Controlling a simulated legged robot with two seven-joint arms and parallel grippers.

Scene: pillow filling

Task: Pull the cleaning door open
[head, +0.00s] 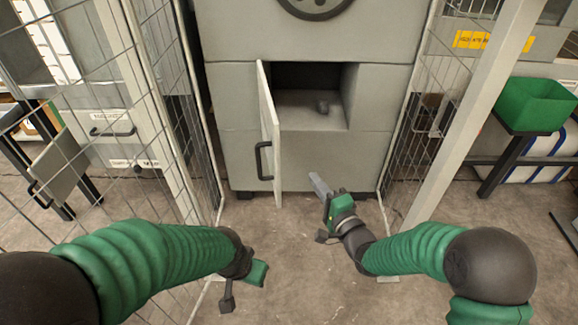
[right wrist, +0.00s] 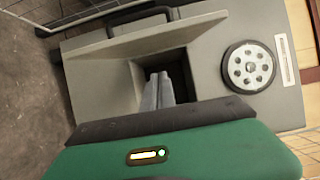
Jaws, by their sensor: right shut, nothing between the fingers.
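The cleaning door (head: 268,125) stands swung outward on the left side of the grey machine's low opening (head: 310,88), seen nearly edge-on. Its black handle (head: 263,160) is on its left face. In the right wrist view the door (right wrist: 150,43) and handle (right wrist: 140,20) show at the top, beside the dark opening (right wrist: 180,75). My right gripper (head: 314,180) is shut and empty, below the opening and right of the door, apart from the handle. Its closed fingers (right wrist: 158,88) show in the wrist view. My left gripper (head: 257,272) hangs low at the left; its fingers are unclear.
A small dark lump (head: 322,106) lies inside the opening. Wire mesh fences (head: 160,60) stand on both sides, with a pale post (head: 470,110) at right. The floor (head: 300,260) between my arms is clear.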

